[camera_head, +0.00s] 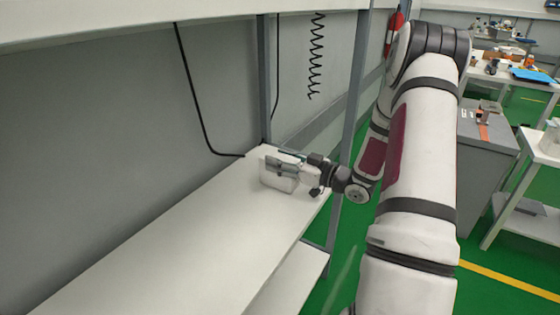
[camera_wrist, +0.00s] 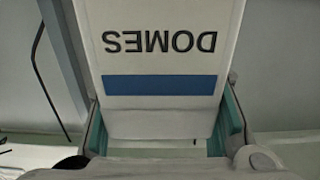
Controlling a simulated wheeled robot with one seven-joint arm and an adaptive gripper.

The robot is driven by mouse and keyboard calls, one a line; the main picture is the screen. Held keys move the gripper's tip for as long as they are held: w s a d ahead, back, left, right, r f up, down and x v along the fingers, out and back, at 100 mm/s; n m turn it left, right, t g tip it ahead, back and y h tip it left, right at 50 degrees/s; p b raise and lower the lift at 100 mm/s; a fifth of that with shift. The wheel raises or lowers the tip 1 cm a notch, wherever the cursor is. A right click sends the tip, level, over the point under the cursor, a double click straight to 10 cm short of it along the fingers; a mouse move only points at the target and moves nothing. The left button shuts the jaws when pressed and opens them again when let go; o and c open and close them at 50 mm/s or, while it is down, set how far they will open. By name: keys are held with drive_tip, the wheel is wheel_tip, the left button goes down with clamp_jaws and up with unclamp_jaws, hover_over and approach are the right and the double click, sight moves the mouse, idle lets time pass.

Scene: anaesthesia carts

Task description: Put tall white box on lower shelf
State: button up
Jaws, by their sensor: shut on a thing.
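The tall white box (camera_head: 276,182) is at the far end of the white shelf in the head view, and I cannot tell whether it touches the surface. In the wrist view the box (camera_wrist: 160,60) fills the middle, with upside-down "DOMES" lettering and a blue band. My gripper (camera_head: 286,168) is shut on it, with one greenish finger pad on each side in the wrist view (camera_wrist: 164,130). The long white shelf (camera_head: 170,250) runs below the box. A lower shelf (camera_head: 290,285) shows in part beneath its right edge; the rest is hidden.
A grey upright post (camera_head: 354,85) stands just beyond my gripper, and another post (camera_head: 264,75) is at the back. A black cable (camera_head: 195,100) hangs down to the shelf. The near shelf surface is bare. A grey cabinet (camera_head: 480,170) and worktables are at right.

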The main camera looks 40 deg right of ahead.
drive_tip(key=shift+f, duration=0.15)
drive_tip(key=o, duration=1.3)
drive_tip(key=shift+c, duration=0.2)
drive_tip(key=shift+s+d+r, duration=0.15)
drive_tip(key=shift+s+r, duration=0.05)
drive_tip(key=shift+s, duration=0.1)
drive_tip(key=p+v, duration=0.2)
drive_tip(key=v, duration=0.9)
drive_tip(key=shift+s, duration=0.2)
